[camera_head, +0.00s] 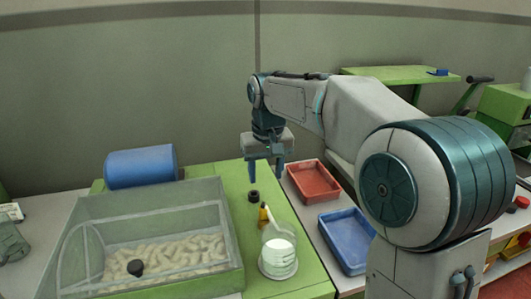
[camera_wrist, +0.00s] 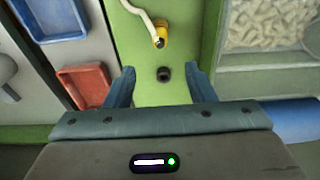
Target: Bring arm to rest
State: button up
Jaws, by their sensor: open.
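My gripper (camera_head: 265,170) hangs from my extended arm over the green worktop (camera_head: 208,178), pointing down. In the wrist view my gripper (camera_wrist: 163,88) has its two blue fingers wide apart with nothing held. A small black ring-shaped piece (camera_head: 253,196) stands on the green worktop below the fingers. The same black piece (camera_wrist: 164,74) shows between and beyond the fingertips in the wrist view, apart from both.
A clear bin (camera_head: 218,245) of pale cork-like pieces, with a black knob, stands left. A blue cylinder (camera_head: 140,166) lies behind it. A yellow-based item (camera_head: 263,215) and glass beaker (camera_head: 278,262) stand in front. Red tray (camera_head: 313,181) and blue tray (camera_head: 346,240) sit right.

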jog(key=s+d+f+m, duration=0.1)
jog(key=s+d+f, duration=0.3)
jog(key=s+d, duration=0.3)
jog(key=s+d+f+m+t, duration=0.1)
jog(key=s+d+f, duration=0.3)
jog(key=s, duration=1.2)
jog(key=d+m, duration=0.1)
jog(key=d, duration=0.3)
jog(key=shift+s+f+t, duration=0.3)
jog(key=shift+s, duration=0.05)
